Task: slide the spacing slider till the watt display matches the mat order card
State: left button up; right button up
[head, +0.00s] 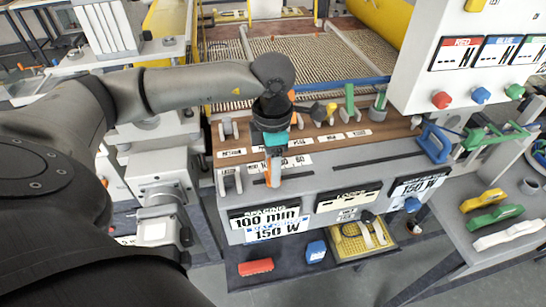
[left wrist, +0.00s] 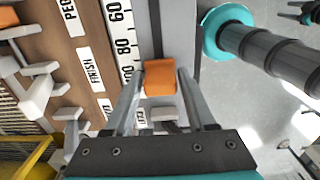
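My left gripper (head: 273,180) points down at the spacing slot on the front of the bench. In the left wrist view, its fingers (left wrist: 160,85) are closed against both sides of the orange spacing slider (left wrist: 160,76), beside a printed scale (left wrist: 126,45) showing 60 and 80. The spacing display (head: 265,217) reads 100 mm. Just below it, a white card with a blue header (head: 278,231) reads 150 W; its header is too small to read surely. The display at the right of the panel (head: 420,186) also reads 150 W. My right gripper does not show.
The middle LOOPS display (head: 347,197) shows no readable value. A blue clamp-like part (head: 434,146) stands at the bench's right end. Below are a red block (head: 256,267), a blue block (head: 316,251) and a yellow tray (head: 345,250). Coloured handles lie on the right table (head: 505,185).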

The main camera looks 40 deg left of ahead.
pick_arm(q)
jog(key=shift+o, duration=1.2)
notch_tip(320, 180, up, 15)
jog(key=shift+r, duration=0.15)
